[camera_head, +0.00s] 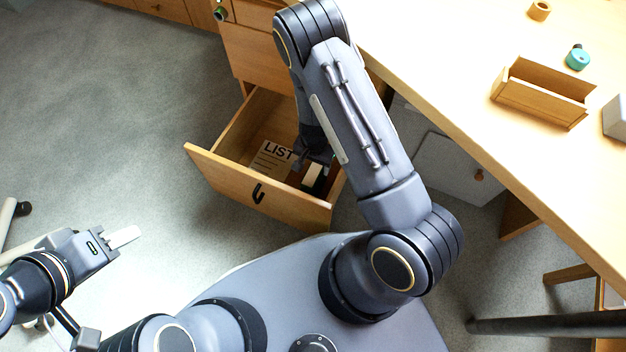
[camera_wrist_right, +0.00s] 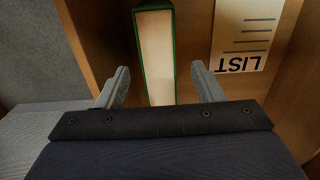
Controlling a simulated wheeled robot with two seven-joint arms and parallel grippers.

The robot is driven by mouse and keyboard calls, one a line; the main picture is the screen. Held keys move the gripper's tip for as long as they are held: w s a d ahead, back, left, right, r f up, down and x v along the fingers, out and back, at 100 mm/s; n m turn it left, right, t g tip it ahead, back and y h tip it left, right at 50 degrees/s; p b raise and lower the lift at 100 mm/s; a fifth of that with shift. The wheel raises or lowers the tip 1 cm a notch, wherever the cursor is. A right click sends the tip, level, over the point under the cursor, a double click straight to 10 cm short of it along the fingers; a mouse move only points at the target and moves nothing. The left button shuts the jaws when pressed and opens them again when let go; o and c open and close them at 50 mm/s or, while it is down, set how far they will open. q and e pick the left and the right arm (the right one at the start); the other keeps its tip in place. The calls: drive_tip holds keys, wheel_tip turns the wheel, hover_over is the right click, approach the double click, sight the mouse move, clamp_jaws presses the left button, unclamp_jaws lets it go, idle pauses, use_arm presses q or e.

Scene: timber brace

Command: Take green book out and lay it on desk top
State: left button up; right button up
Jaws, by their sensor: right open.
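The green book (camera_wrist_right: 157,55) stands in the open drawer (camera_head: 228,176), its cream page edge up and green cover edges around it. It also shows in the head view (camera_head: 312,176), partly hidden by my right gripper. My right gripper (camera_wrist_right: 162,84) is open, its two fingers apart on either side of the book's line in the wrist view. I cannot tell how far the fingertips are above the book. The desk top (camera_head: 440,60) is pale wood, at the upper right. My left gripper (camera_head: 124,237) is away at the lower left, over the floor; its finger gap is unclear.
A paper marked LIST (camera_head: 272,157) lies in the drawer beside the book. On the desk are an open wooden box (camera_head: 540,97), a teal round object (camera_head: 578,58), a small wooden ring (camera_head: 539,10) and a grey block (camera_head: 615,118). The desk's near-left area is clear.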

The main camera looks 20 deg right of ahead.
sight(315, 169)
wheel_tip(315, 169, down, 6)
drive_tip(key=b, duration=0.3)
drive_tip(key=shift+d+f, duration=0.1)
drive_tip(key=shift+f, duration=0.05)
clamp_jaws()
